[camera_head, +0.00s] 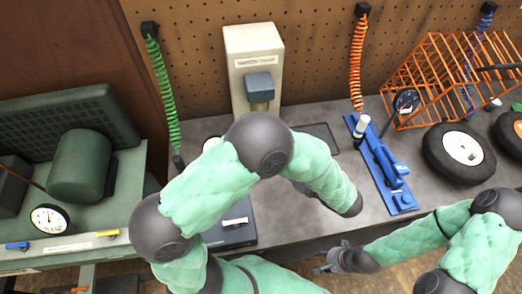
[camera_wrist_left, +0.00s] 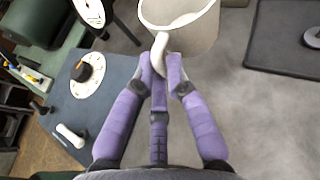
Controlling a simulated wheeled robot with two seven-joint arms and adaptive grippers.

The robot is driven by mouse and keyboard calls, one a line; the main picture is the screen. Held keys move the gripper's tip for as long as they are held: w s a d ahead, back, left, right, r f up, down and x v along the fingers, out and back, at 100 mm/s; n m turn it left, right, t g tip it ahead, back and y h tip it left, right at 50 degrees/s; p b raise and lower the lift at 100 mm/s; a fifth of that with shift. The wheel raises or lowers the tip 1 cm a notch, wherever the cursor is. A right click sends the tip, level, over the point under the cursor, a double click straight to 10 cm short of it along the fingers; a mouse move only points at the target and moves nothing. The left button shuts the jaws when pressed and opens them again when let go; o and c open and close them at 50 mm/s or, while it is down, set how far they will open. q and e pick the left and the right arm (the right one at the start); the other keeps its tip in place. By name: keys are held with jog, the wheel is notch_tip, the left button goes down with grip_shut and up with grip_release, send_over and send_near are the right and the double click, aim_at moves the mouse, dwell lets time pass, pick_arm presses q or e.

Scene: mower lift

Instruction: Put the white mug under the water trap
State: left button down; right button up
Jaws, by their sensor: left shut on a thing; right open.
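The white mug (camera_wrist_left: 190,28) shows at the top of the left wrist view, partly cut off by the frame's edge. My left gripper (camera_wrist_left: 161,66) is shut on its handle, with purple fingers on either side. I cannot tell whether the mug touches the bench. In the head view my left arm hides this gripper and most or all of the mug. The water trap (camera_head: 253,50) is a pale labelled box with a grey spout part, against the pegboard behind my left arm. My right gripper (camera_head: 330,262) is open and empty at the bench's front edge.
A blue fixture (camera_head: 385,170) stands on the grey bench (camera_head: 345,185) right of the trap. An orange wire cage (camera_head: 440,70) and black wheels (camera_head: 460,150) are further right. A green machine (camera_head: 75,170) fills the left. Coiled green (camera_head: 163,90) and orange (camera_head: 356,60) hoses hang behind.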

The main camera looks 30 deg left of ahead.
pick_arm(q)
jog(key=w+a+f+b, duration=0.1)
jog(key=w+a+f, duration=0.1)
jog(key=a+f, duration=0.1)
jog(key=w+a+f+b, duration=0.1)
jog(key=w+a+f, duration=0.2)
jog(key=w+a+f+b, duration=0.2)
jog(key=w+a+f, duration=0.1)
jog(key=a, duration=0.1)
jog(key=shift+w+a+f, duration=0.15)
jog(key=shift+a+f, duration=0.05)
jog(key=shift+f, duration=0.05)
jog(key=shift+w+a+f+b, duration=0.15)
jog(key=shift+f+b, duration=0.8)
jog(key=shift+f, duration=0.8)
jog(key=shift+f, duration=0.2)
jog(key=c, duration=1.6)
grip_release()
jog(key=shift+o, duration=0.2)
jog(key=shift+r, duration=0.1)
